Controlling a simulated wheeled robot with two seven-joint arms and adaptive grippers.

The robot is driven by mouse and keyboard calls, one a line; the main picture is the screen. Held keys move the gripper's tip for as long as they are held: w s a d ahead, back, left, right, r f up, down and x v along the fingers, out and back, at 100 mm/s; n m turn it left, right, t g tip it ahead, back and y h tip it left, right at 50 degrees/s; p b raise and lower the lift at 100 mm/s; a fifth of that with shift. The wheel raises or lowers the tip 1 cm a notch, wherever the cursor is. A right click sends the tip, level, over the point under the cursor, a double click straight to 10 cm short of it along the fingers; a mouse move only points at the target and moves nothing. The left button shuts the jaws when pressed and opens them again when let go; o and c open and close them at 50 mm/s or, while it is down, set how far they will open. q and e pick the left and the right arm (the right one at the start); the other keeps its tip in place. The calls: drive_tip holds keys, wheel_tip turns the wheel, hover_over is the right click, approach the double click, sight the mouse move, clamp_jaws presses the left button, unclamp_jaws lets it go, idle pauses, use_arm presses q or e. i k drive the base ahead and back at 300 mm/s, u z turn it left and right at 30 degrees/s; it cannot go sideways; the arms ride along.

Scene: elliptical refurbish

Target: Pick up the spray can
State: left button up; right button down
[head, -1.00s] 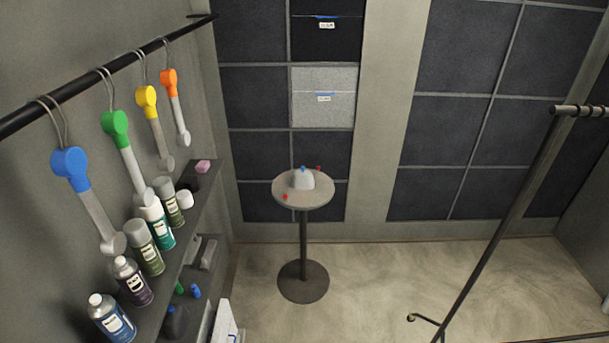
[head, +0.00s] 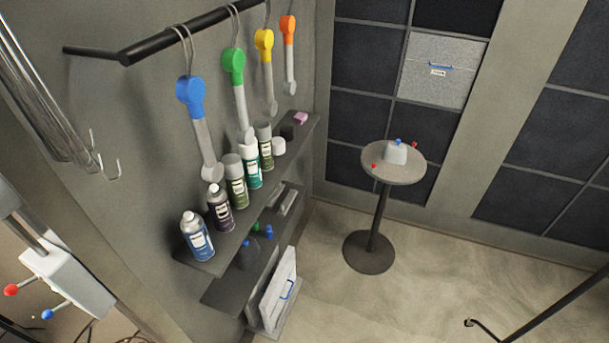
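Several spray cans stand upright in a row on the upper dark wall shelf. The nearest is a blue can with a white cap (head: 197,237). Behind it stand a dark purple can (head: 220,208), an olive can with a grey cap (head: 235,181), a teal can with a white cap (head: 251,164) and another green-grey can (head: 265,147). The frames do not show which one the task means. Neither of my grippers is in view.
Coloured brushes, such as the blue-headed one (head: 192,98), hang from a black rail (head: 185,32) above the shelf (head: 228,246). A lower shelf (head: 224,292) holds bottles. A round table (head: 410,171) stands to the right. Floor between is clear.

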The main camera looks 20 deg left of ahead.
sight(196, 234)
drive_tip(key=k, duration=0.85)
drive_tip(key=u, duration=1.2)
drive_tip(key=i, duration=0.35)
